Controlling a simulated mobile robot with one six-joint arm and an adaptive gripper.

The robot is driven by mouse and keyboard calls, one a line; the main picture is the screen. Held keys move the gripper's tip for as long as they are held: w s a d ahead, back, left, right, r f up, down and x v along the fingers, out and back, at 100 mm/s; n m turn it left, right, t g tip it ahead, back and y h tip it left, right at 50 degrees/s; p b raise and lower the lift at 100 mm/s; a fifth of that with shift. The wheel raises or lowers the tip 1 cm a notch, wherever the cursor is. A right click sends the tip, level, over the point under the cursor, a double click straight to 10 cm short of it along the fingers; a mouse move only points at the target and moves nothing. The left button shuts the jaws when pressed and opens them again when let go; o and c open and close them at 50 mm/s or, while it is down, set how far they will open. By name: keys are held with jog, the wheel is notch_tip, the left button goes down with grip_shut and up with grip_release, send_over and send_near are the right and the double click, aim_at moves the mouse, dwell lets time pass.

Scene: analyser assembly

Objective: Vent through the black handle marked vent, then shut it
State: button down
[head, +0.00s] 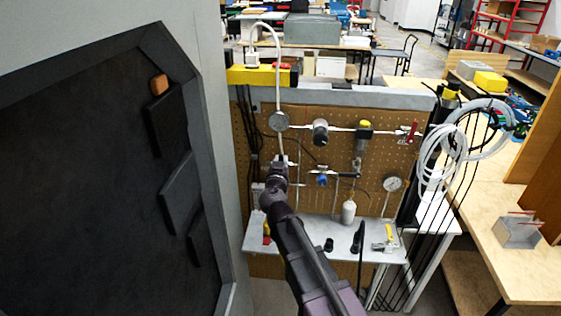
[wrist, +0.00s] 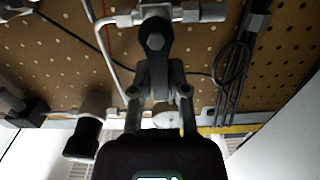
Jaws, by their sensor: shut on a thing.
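In the wrist view a black handle (wrist: 155,42) sits on a steel valve fitting (wrist: 188,12) against the pegboard. It points down between the fingers of my gripper (wrist: 159,78), which is shut on it. No vent marking can be read. In the head view my gripper (head: 277,172) reaches the left part of the pegboard, just below the fitting on the vertical line, and hides the handle there.
The pegboard (head: 255,150) also carries a blue-handled valve (head: 322,180), a red-handled valve (head: 408,132) and a gauge (head: 392,183). A white cylinder (head: 348,212) stands by the grey shelf (head: 310,236). A large dark-panelled cabinet (head: 90,170) is close on the left.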

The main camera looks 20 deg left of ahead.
jog(key=c, duration=0.6)
grip_release()
jog(key=shift+s, duration=0.1)
jog(key=v, duration=1.1)
jog(key=shift+s, duration=0.35)
